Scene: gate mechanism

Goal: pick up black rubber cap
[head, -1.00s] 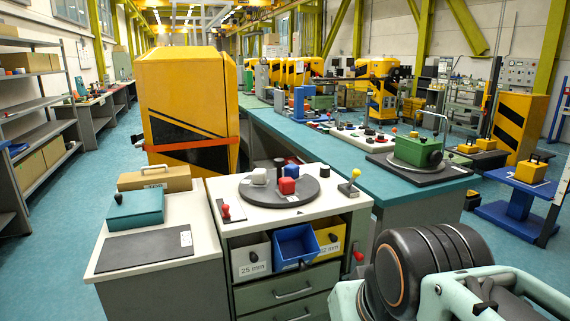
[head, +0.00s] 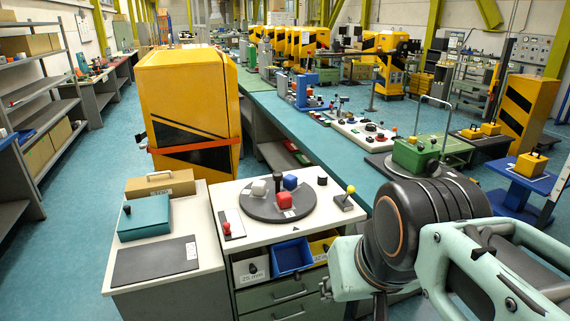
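On the white-topped cabinet (head: 235,252) in the head view, a dark round plate (head: 262,208) holds a white block (head: 258,188), a blue block (head: 290,182) and a red block (head: 285,200). A slim black upright piece (head: 278,182) stands among them. My arm fills the lower right, close to the cabinet's right side. My gripper is not visible.
Open bins, including a blue one (head: 292,257), sit below the top. A teal box (head: 145,218) and dark mat (head: 155,261) lie on the left cabinet. A long teal bench (head: 300,135) runs behind.

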